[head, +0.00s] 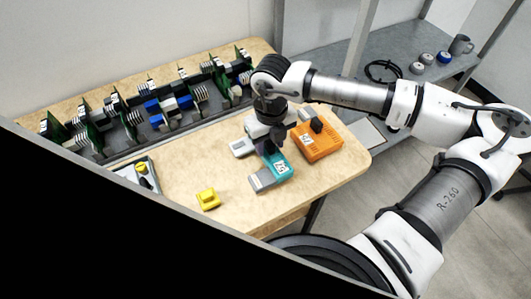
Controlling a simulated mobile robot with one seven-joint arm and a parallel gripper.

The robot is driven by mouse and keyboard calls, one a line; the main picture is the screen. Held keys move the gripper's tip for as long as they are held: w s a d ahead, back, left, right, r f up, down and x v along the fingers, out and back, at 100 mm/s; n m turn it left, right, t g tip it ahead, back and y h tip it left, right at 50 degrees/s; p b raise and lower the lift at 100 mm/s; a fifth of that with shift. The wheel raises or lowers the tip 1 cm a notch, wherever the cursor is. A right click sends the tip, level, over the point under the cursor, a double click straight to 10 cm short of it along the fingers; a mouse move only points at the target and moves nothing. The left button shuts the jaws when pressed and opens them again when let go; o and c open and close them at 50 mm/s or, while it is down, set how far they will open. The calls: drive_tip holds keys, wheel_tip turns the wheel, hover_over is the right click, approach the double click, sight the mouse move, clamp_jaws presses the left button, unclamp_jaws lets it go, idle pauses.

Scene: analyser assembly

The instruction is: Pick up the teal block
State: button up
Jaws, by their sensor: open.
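The teal block (279,165) lies on the light wooden table, with a white label on its top and a grey part (262,182) at its lower left. My gripper (268,149) points down at the far left end of the teal block, very close to it. The gripper hides that end of the block. I cannot tell whether the fingers touch the block or straddle it. The gripper is open.
An orange block (318,145) lies close on the right. A yellow block (207,199) sits at the front left, and a grey tray with a yellow knob (141,168) at the left. A long rack (120,142) of green boards fills the back.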

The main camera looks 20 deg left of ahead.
clamp_jaws()
drive_tip(key=shift+r, duration=0.2)
wheel_tip(320, 180, up, 20)
drive_tip(key=b, duration=0.3)
idle(0.3)
drive_tip(key=shift+f, duration=0.15)
idle(0.5)
